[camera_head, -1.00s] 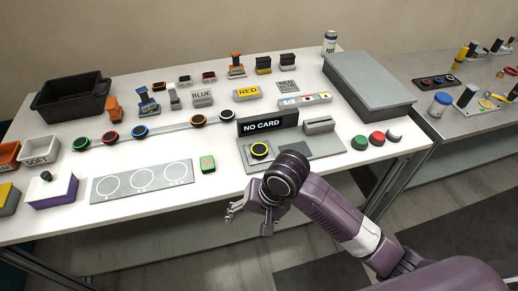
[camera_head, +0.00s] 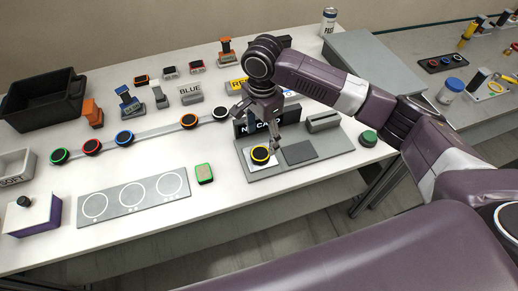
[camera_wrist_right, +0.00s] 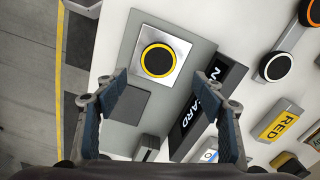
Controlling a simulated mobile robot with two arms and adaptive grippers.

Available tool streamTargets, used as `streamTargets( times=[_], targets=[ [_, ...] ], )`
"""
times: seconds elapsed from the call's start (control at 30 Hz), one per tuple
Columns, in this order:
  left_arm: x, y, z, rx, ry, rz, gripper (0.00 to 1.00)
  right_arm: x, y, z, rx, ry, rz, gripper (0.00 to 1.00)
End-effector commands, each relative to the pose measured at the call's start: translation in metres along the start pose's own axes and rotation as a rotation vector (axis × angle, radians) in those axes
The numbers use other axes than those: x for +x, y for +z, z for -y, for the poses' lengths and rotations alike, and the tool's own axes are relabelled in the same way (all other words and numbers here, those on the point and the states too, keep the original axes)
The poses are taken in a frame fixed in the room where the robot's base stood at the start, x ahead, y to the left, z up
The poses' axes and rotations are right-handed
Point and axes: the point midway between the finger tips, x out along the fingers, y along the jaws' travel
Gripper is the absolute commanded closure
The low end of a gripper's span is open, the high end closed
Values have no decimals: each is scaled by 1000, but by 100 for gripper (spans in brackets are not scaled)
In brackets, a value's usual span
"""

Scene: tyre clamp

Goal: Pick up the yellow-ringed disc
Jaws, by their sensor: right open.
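The yellow-ringed disc (camera_head: 261,155) is black with a yellow rim and lies on a bright square plate at the left of the grey card station (camera_head: 322,149). In the right wrist view the disc (camera_wrist_right: 158,60) lies ahead of the fingertips, about midway between them. My right gripper (camera_head: 259,122) is open and empty, pointing down above the station near the disc, apart from it. In the right wrist view its two fingers (camera_wrist_right: 160,80) are spread wide. My left gripper is in no view.
The black card sign (camera_head: 283,117) stands close behind the disc, partly hidden by my gripper. A card slot block (camera_head: 323,122) is to the right. Other ringed discs, such as an orange one (camera_head: 189,121), lie on a strip at left. A green-edged block (camera_head: 204,173) is nearer left.

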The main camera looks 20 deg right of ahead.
Motion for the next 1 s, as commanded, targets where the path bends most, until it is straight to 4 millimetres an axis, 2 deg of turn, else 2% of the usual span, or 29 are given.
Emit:
streamTargets(
  times=[0.03,0.1,0.23,0.37,0.53,0.67,1.0],
  targets=[
    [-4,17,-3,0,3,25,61,4,0,-1,0,1,-1,37],
    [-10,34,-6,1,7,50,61,11,3,-2,-1,1,0,37],
    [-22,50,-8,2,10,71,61,30,8,-5,-1,2,-1,37],
    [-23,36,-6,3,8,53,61,49,8,-5,-1,-1,-1,37],
    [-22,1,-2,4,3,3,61,56,8,-5,-4,-3,0,37],
    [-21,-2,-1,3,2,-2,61,56,8,-5,-4,-3,0,37],
    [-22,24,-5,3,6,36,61,56,8,-4,-4,-4,0,73]
  ],
)
